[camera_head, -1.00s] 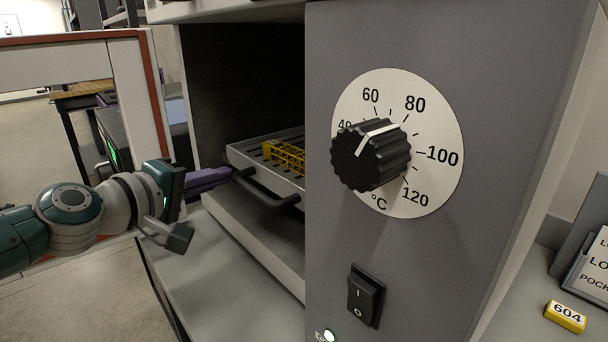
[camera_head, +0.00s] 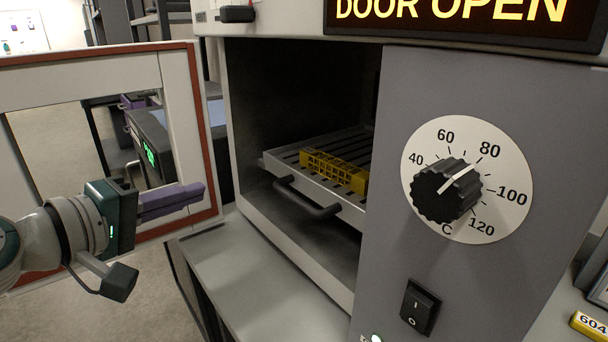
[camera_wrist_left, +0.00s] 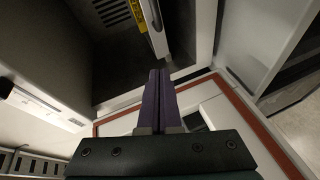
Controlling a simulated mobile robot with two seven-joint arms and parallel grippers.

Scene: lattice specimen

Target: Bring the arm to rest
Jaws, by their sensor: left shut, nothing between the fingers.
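My left gripper (camera_head: 203,192) is shut and empty, with its purple fingers together. In the head view it is in front of the open oven door (camera_head: 185,110), to the left of the oven opening and apart from the rack handle. It also shows in the left wrist view (camera_wrist_left: 160,75), pointing toward the oven. A yellow lattice specimen (camera_head: 334,170) lies on the slotted rack (camera_head: 290,178) inside the oven. The rack's black handle (camera_head: 308,200) faces out. My right gripper is not in these views.
The oven's grey panel (camera_head: 400,270) carries a temperature dial (camera_head: 446,190) and a rocker switch (camera_head: 420,307). A lit sign (camera_head: 455,12) reads DOOR OPEN. A bare grey bench surface (camera_head: 250,285) lies below the oven. A yellow tag marked 604 (camera_head: 590,324) is at the lower right.

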